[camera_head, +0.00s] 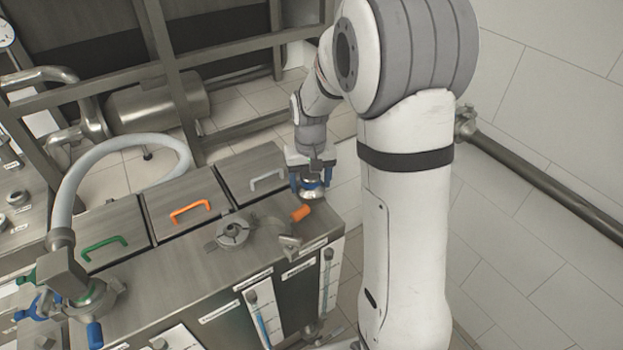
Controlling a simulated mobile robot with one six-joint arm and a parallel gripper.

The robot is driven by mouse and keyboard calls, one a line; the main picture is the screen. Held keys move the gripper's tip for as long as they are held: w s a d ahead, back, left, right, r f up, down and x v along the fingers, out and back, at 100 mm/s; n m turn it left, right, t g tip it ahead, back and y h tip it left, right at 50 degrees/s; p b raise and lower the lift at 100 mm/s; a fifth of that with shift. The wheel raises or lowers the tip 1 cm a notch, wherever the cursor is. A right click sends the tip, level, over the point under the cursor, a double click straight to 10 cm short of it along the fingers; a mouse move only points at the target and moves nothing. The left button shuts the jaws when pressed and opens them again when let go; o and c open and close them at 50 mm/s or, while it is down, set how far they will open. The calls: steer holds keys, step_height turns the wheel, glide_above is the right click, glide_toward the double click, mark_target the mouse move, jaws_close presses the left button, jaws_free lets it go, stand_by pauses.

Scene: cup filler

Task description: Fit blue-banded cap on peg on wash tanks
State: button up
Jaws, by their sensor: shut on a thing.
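My gripper (311,182) points down over the far right corner of the wash tanks' steel top (190,262). Its blue fingertips are shut on the blue-banded cap (313,192), a small round metal piece that shows just below them. The cap is at or close above the steel top; I cannot tell whether it touches. No peg shows under it; that spot is hidden by the cap and the fingers.
Lids with grey (267,179), orange (190,211) and green (104,246) handles line the back. A grey hose (75,180) arches at left.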

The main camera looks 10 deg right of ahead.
steer(key=shift+f+b, duration=0.75)
steer(key=shift+f, duration=0.35)
steer(key=o, duration=1.3)
steer(key=shift+r, duration=0.15)
step_height(320, 180, up, 8)
steer(key=shift+f, duration=0.15)
steer(key=shift+r+p, duration=1.85)
steer(key=shift+r, duration=0.7)
steer(key=s+r+t, duration=0.1)
steer(key=s, duration=0.6)
steer(key=s+r+t, duration=0.1)
steer(key=s, duration=0.6)
steer(key=s+r+t, duration=0.1)
steer(key=s, duration=0.6)
steer(key=shift+s+d+r, duration=0.15)
steer(key=shift+d, duration=0.05)
